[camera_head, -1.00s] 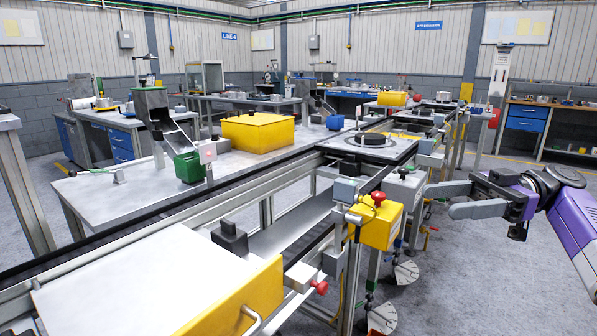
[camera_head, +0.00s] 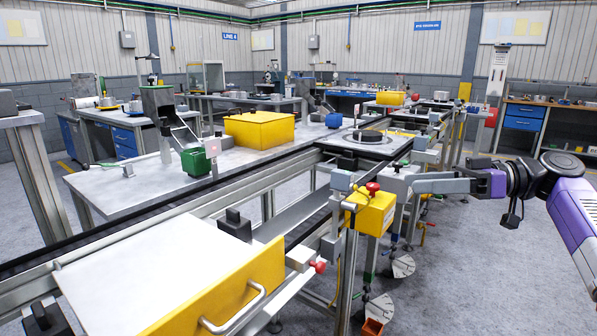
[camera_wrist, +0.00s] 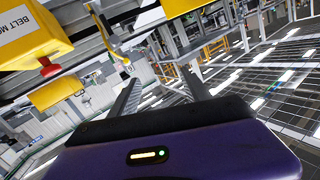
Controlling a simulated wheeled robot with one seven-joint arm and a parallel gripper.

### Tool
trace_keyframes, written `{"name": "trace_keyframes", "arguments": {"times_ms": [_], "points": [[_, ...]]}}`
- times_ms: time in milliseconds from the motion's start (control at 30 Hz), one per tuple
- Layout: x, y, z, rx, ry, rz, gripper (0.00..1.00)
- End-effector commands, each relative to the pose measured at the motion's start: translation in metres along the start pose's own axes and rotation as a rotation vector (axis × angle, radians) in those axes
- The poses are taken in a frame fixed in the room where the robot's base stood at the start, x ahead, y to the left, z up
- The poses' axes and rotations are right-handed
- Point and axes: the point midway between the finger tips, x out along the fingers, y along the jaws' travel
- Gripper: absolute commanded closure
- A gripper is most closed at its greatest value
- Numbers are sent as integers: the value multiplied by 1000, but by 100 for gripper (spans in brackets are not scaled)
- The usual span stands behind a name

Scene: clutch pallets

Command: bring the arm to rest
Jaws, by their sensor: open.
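My gripper (camera_head: 436,182) is at the right in the head view, its fingers pointing left in the air beside the conveyor line. It looks empty. In the wrist view its two fingers (camera_wrist: 160,92) stand apart with nothing between them. My purple arm comes in from the right edge.
A yellow box with a red knob (camera_head: 373,210) hangs on the conveyor frame left of my gripper; it shows close at the upper left in the wrist view (camera_wrist: 30,30). A pallet with a dark round disc (camera_head: 368,139) sits on the conveyor. A white panel with a yellow handled front (camera_head: 225,295) is near. Grey floor (camera_head: 480,270) is free below the arm.

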Motion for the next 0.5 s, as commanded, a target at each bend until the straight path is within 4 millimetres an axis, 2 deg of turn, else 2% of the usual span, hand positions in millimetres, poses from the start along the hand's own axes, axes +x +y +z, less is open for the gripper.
{"name": "trace_keyframes", "arguments": {"times_ms": [167,267,367,500], "points": [[14,39,24,77,-3,183,44],[24,63,48,125,12,298,44],[35,84,77,169,39,416,44],[47,106,126,226,100,581,44]]}}
